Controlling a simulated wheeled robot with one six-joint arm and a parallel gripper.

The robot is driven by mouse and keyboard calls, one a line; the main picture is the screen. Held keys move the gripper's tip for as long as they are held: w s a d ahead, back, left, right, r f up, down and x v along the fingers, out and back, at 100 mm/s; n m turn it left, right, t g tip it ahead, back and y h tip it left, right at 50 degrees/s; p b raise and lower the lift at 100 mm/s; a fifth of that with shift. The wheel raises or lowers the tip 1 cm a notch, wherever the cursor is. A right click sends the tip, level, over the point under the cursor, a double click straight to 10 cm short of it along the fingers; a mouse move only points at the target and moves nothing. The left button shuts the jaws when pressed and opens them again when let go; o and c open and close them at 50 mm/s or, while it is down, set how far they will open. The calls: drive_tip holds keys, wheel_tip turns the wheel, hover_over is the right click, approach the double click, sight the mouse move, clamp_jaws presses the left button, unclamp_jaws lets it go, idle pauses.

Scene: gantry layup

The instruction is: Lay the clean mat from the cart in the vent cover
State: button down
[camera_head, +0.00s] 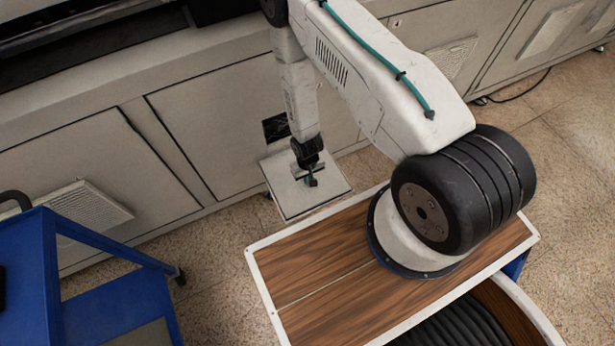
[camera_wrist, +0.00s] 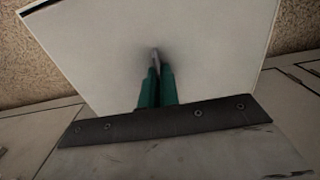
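A pale square plate with a raised rim, which looks like the vent cover (camera_head: 325,191), is held off the floor in front of the cabinets. It fills much of the wrist view (camera_wrist: 90,55), flat face towards the camera. My gripper (camera_head: 310,180) points down at the plate's middle. In the wrist view its green fingers (camera_wrist: 155,75) are close together on a small grey piece at the plate, mostly hidden by them. The blue cart (camera_head: 50,270) stands at the lower left. No mat can be made out for certain; a greyish patch (camera_head: 150,334) shows low on the cart.
Pale cabinets (camera_head: 205,95) run along the back, with a dark square opening (camera_head: 276,128) behind my gripper. A louvred vent (camera_head: 88,208) sits on the cabinet front at left, others at right. Speckled floor (camera_head: 215,285) is free between the cart and my wood-topped base.

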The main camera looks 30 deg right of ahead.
drive_tip(key=shift+f, duration=0.6)
idle(0.3)
drive_tip(key=c, duration=1.6)
unclamp_jaws()
wheel_tip(320, 180, up, 8)
drive_tip(key=shift+w+f, duration=0.1)
drive_tip(key=shift+w, duration=0.05)
